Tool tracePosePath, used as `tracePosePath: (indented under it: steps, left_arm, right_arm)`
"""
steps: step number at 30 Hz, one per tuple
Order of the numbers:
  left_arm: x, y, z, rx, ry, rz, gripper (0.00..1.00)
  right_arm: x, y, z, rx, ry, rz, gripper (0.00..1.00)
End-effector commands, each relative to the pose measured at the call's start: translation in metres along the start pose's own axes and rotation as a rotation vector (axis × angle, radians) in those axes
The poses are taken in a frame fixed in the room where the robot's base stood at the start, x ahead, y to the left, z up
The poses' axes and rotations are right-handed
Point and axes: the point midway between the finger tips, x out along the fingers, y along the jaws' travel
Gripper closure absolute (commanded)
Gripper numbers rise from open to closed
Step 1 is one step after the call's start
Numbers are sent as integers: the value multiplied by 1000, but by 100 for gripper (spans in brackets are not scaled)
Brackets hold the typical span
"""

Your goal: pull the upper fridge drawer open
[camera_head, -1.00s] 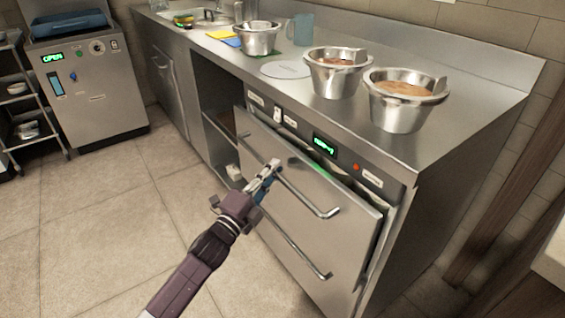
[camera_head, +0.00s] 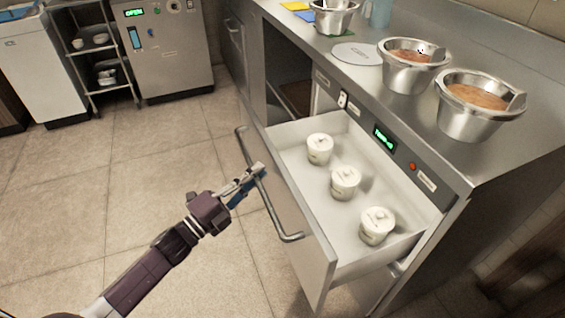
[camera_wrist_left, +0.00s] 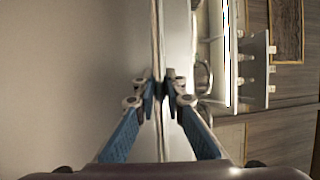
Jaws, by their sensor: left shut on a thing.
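The upper fridge drawer (camera_head: 288,225) is pulled well out of the steel counter unit, and its white inside shows. Three white lidded pots stand in it: a far one (camera_head: 319,149), a middle one (camera_head: 345,183) and a near one (camera_head: 377,226). My left gripper (camera_head: 256,173) is shut on the drawer's long bar handle (camera_head: 268,201), near its middle. In the left wrist view the fingertips (camera_wrist_left: 160,88) close on the bar from both sides. My right gripper is not in view.
Two steel pots of brown sauce (camera_head: 414,65) (camera_head: 478,104) stand on the counter above the drawer. A control panel with a green display (camera_head: 384,139) is on the unit's front. The tiled floor (camera_head: 120,190) on the left is free.

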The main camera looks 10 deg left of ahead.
Motion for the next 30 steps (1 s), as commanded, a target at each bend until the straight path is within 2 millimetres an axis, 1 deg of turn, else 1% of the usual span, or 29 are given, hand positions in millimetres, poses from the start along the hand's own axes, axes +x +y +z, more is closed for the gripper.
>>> tracePosePath:
  steps: [1,6,12,18,30]
  left_arm:
    - [-13,0,5,-1,-2,9,100]
    - [-44,-7,18,0,-3,8,100]
    - [-68,-12,28,-3,-3,5,100]
    - [-78,-14,32,-3,-2,4,100]
    - [-79,-15,33,-2,-2,3,100]
  right_arm:
    - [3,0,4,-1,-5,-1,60]
    - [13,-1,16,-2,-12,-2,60]
    - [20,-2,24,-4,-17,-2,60]
    - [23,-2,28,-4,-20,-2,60]
    - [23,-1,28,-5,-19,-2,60]
